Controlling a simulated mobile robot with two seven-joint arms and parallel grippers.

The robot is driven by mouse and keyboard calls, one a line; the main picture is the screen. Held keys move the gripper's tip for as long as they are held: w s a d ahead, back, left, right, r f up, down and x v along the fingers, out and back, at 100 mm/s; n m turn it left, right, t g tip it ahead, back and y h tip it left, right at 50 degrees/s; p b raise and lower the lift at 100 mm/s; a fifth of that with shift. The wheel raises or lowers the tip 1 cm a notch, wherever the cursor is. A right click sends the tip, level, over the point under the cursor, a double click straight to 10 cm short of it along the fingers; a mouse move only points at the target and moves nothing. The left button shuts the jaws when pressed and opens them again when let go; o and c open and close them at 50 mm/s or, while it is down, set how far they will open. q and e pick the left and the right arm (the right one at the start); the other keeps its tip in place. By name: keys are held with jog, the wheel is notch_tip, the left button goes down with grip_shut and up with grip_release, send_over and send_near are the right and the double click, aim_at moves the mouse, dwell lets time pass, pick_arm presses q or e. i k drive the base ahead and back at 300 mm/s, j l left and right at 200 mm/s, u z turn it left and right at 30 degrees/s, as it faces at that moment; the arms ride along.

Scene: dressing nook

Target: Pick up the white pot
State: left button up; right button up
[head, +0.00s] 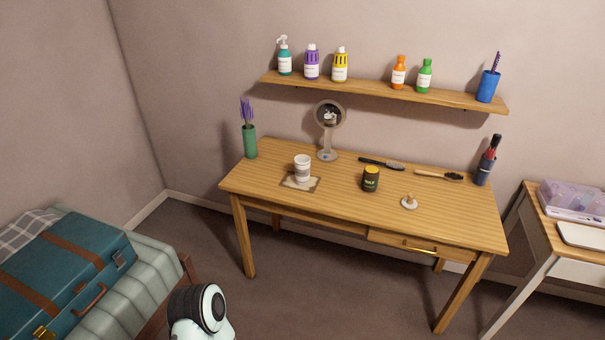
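The white pot (303,170) looks like a white cylinder with a greyish band. It stands upright at the left part of the wooden table (330,207), on a small tan and brown mat (287,182). Nothing touches it from above or the sides. Part of my own arm shows at the bottom of the head view, well short of the table. Neither of my grippers is in view.
A dark jar (371,179), a round mirror (328,152), two brushes (441,175), a small white dish (409,204) and a green vase (250,143) stand or lie on the table. A shelf (380,91) with bottles hangs above. A bed with a suitcase (62,280) is left.

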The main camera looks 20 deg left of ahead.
aim_at(301, 161)
jog(key=i, duration=0.45)
jog(key=i+j+u, duration=0.1)
jog(key=u, duration=1.05)
